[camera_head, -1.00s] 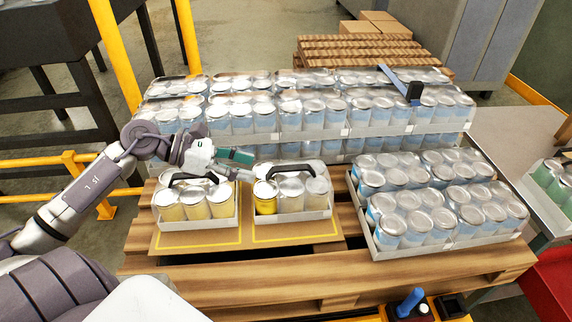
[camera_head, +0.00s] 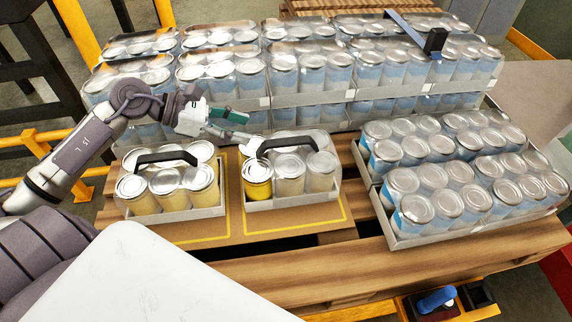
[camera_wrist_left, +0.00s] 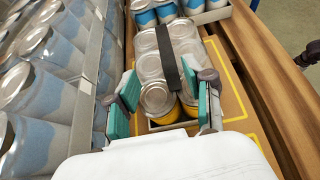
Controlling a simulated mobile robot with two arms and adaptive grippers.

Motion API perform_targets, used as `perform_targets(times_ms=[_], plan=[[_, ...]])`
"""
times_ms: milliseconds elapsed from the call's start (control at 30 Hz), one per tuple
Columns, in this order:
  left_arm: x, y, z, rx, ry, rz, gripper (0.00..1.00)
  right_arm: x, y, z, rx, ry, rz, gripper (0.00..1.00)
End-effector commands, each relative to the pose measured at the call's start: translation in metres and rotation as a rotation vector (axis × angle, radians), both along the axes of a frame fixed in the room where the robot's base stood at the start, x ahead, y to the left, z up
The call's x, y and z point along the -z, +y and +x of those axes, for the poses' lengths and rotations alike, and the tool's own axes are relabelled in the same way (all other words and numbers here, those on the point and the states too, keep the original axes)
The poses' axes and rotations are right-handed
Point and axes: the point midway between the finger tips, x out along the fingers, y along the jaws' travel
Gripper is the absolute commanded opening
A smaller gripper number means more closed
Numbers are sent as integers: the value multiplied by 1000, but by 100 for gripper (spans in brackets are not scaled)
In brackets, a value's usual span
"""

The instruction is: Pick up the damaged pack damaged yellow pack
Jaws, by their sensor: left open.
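Two small shrink-wrapped packs of cans with dark handles sit on a yellow-outlined brown board. The left pack (camera_head: 168,205) holds yellow cans. The right pack (camera_head: 290,200) has one strong yellow can at its front left and paler cans beside it. Which pack is damaged is not clear from the pictures. My left gripper (camera_head: 240,128) is open at the back left of the right pack. In the left wrist view its teal-padded fingers (camera_wrist_left: 163,103) stand apart on either side of the near end of a pack (camera_wrist_left: 150,65), with the dark handle between them. Nothing is held.
Stacked trays of blue-white cans (camera_head: 310,72) stand close behind the packs. More blue can trays (camera_head: 445,210) fill the right of the wooden pallet (camera_head: 300,275). A blue-and-black bar (camera_head: 415,32) lies over the rear stack. A yellow rail (camera_head: 45,140) stands at left.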

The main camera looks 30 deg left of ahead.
Motion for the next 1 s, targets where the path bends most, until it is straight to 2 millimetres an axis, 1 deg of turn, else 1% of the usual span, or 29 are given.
perform_targets(times_ms=[33, 100, 300, 467, 533, 700, 800, 1000], plan=[[1, -8, 5, 2, -2, 0, 52, -4, 0, -1, 0, 1, 0, 41], [7, -17, 13, 0, -2, -3, 52, -8, 0, -1, -1, 2, -1, 41], [23, -40, 30, -1, -3, -4, 52, -15, -5, -6, -2, 8, -6, 41], [30, -47, 35, 0, -1, -1, 52, -16, -7, -6, -4, 8, -8, 41], [31, -52, 37, 0, 0, -4, 52, -20, -7, -5, -4, 8, -8, 41], [41, -72, 47, -1, -1, -6, 52, -36, -6, -4, -4, 7, -8, 41], [50, -81, 55, -2, -1, -4, 52, -38, -6, -4, -4, 7, -8, 41], [57, -86, 58, -1, 0, 0, 52, -39, -5, -3, -3, 5, -6, 41]])
